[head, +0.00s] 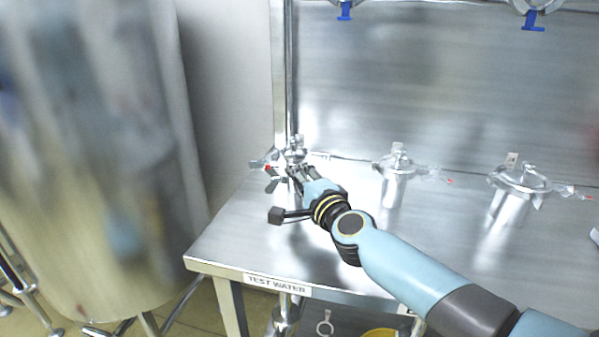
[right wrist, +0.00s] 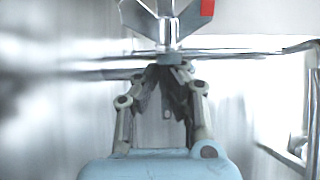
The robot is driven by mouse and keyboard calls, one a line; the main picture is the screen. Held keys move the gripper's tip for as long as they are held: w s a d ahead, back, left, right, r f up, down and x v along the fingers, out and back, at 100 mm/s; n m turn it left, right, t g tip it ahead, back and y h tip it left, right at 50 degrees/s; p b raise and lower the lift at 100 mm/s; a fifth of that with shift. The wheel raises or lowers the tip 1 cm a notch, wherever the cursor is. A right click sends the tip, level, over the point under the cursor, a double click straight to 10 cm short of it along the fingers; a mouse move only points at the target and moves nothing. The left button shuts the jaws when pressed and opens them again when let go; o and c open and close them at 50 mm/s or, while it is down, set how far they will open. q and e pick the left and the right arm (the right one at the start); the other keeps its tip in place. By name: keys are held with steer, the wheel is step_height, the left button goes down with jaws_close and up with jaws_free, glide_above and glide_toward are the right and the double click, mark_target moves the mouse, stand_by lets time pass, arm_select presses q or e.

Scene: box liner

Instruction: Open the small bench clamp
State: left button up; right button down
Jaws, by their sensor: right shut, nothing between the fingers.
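The small bench clamp (head: 296,150) appears as a shiny metal fitting at the back left of the steel bench, by the upright post. A metal part with angled wings (right wrist: 165,25) fills the top middle of the right wrist view, with a red patch at its right. My right gripper (head: 292,171) reaches in from the lower right to just in front of the fitting. In the right wrist view its fingertips (right wrist: 172,69) are together, just below the winged part, with nothing held. I cannot tell whether they touch it. My left gripper is not in view.
Two steel lidded vessels (head: 397,178) (head: 515,196) stand on the bench (head: 250,240) to the right. A thin line runs along the back wall. A large blurred tank (head: 90,180) stands left of the bench. The bench's front left is clear.

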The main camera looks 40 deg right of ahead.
mark_target(266, 184)
steer(key=shift+a+m+h+p, duration=0.25)
steer(key=shift+m+h+p, duration=0.05)
steer(key=shift+h+p, duration=0.1)
steer(key=shift+w+a+r+m+g+h+p, duration=0.15)
steer(key=shift+a+m+g+h+p, duration=0.15)
steer(key=shift+a+m+h+p, duration=0.4)
steer(key=m+h, duration=0.1)
steer(key=a+g+h+p, duration=0.1)
steer(key=h, duration=0.1)
steer(key=shift+w+a+m, duration=0.15)
steer(key=shift+w+m, duration=0.15)
steer(key=shift+m, duration=0.1)
steer(key=shift+w+a+m+g+h, duration=0.1)
steer(key=shift+a+m+g+h, duration=0.2)
steer(key=shift+g+h, duration=0.25)
steer(key=shift+w+a, duration=0.45)
steer(key=shift+a, duration=0.1)
steer(key=shift+w+a, duration=0.3)
steer(key=shift+a, duration=0.05)
